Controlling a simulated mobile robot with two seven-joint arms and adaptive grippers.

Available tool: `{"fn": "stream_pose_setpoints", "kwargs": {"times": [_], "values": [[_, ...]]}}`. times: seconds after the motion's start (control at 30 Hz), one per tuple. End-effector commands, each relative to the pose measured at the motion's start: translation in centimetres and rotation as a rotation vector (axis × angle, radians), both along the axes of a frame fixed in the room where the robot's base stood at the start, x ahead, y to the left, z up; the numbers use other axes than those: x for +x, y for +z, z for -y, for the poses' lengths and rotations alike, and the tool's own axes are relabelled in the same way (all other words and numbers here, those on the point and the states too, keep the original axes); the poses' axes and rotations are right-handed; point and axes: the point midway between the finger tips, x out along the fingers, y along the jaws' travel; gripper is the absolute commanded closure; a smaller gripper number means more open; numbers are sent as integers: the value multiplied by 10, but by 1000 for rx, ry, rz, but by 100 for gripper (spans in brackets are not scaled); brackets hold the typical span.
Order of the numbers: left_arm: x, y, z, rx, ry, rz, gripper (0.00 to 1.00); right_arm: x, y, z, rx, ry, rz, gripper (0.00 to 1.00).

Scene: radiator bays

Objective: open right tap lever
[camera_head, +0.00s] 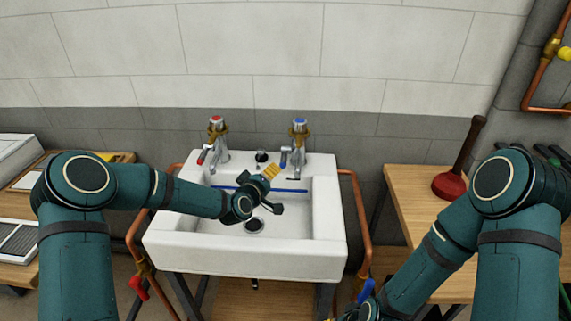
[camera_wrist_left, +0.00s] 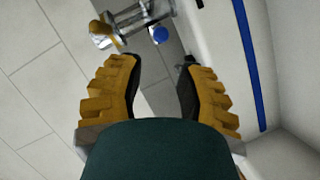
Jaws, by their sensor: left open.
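The right tap (camera_head: 298,143) has a blue cap and stands at the back right of the white sink (camera_head: 330,222). Its blue-tipped lever (camera_head: 283,160) points forward and to the left. My left gripper (camera_head: 273,171) is open over the basin, just in front and left of that lever. In the left wrist view its yellow-padded fingers (camera_wrist_left: 160,88) are apart with nothing between them. The tap (camera_wrist_left: 140,22) with its blue end (camera_wrist_left: 160,35) lies beyond the fingertips there. My right gripper (camera_head: 352,312) is low at the bottom edge, partly cut off, its jaws unclear.
The left tap (camera_head: 217,140) has a red cap and red-tipped lever. A blue strip (camera_head: 290,190) runs along the basin. Wooden benches flank the sink; a plunger (camera_head: 452,183) stands on the right one (camera_head: 410,195). Copper pipes (camera_head: 357,220) run beside the sink.

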Motion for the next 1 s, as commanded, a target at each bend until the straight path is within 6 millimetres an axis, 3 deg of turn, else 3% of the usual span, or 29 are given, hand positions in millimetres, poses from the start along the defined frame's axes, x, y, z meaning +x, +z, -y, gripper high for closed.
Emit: {"fn": "stream_pose_setpoints", "kwargs": {"times": [0.6,1.0], "values": [[91,-22,32,-1,0,0,64,3,-14,0,-2,-3,6,53],[117,-27,41,0,1,-1,64,4,-18,1,-2,-2,9,53]]}}
